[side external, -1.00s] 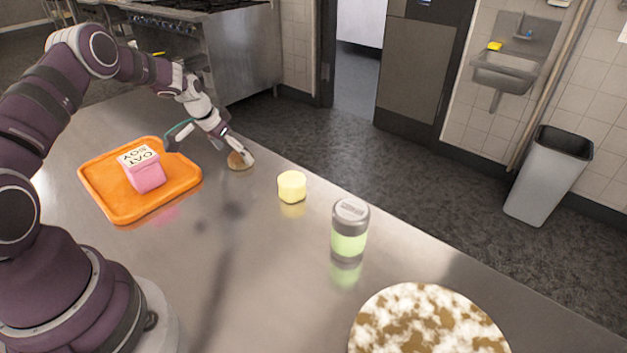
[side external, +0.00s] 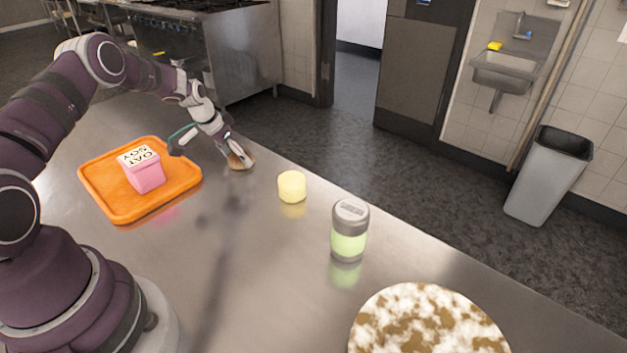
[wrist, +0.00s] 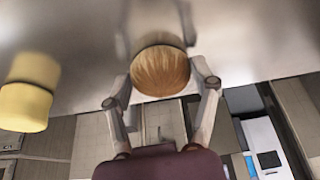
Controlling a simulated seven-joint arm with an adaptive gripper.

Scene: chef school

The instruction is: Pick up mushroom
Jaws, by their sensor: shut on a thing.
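The mushroom (side external: 237,163) has a tan-brown top and sits at the far edge of the steel table, right of the orange tray. In the wrist view its rounded, streaked brown top (wrist: 160,72) lies between my fingers. My gripper (side external: 239,153) reaches down to it from the left and is shut on it. In the wrist view my gripper (wrist: 160,88) has one finger on each side of the mushroom. The fingers partly hide it in the side view. I cannot tell whether it is clear of the table.
An orange tray (side external: 115,212) holds a pink carton (side external: 146,176). A yellow cylinder (side external: 292,186) stands right of the mushroom, also in the wrist view (wrist: 24,107). A green jar with a grey lid (side external: 349,230) and a brown-and-white round thing (side external: 428,322) are nearer. The table's far edge is close.

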